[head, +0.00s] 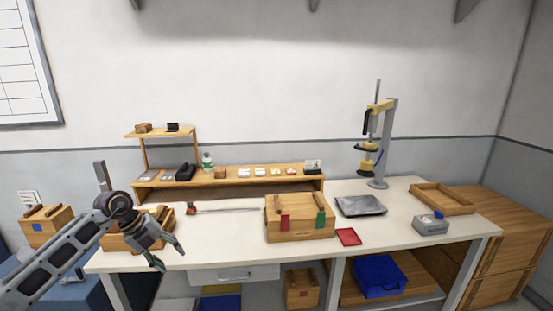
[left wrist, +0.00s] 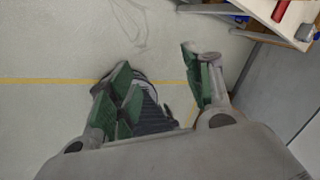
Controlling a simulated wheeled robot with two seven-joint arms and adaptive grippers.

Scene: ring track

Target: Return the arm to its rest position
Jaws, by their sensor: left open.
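My left gripper (head: 167,257) is at the left end of the white workbench in the head view, in front of a small wooden box. Its fingers are spread and hold nothing. In the left wrist view the open gripper (left wrist: 160,95) has its green-padded fingers apart over the grey floor, with a dark striped shape partly hidden behind the left finger. My right gripper does not show in either view.
The white workbench (head: 205,252) carries a wooden box (head: 300,230) with red and green tabs, a grey tray (head: 361,206), a red tray (head: 348,237) and a press stand (head: 387,150). A blue bin (head: 380,277) sits below. A yellow floor line (left wrist: 50,80) crosses the left wrist view.

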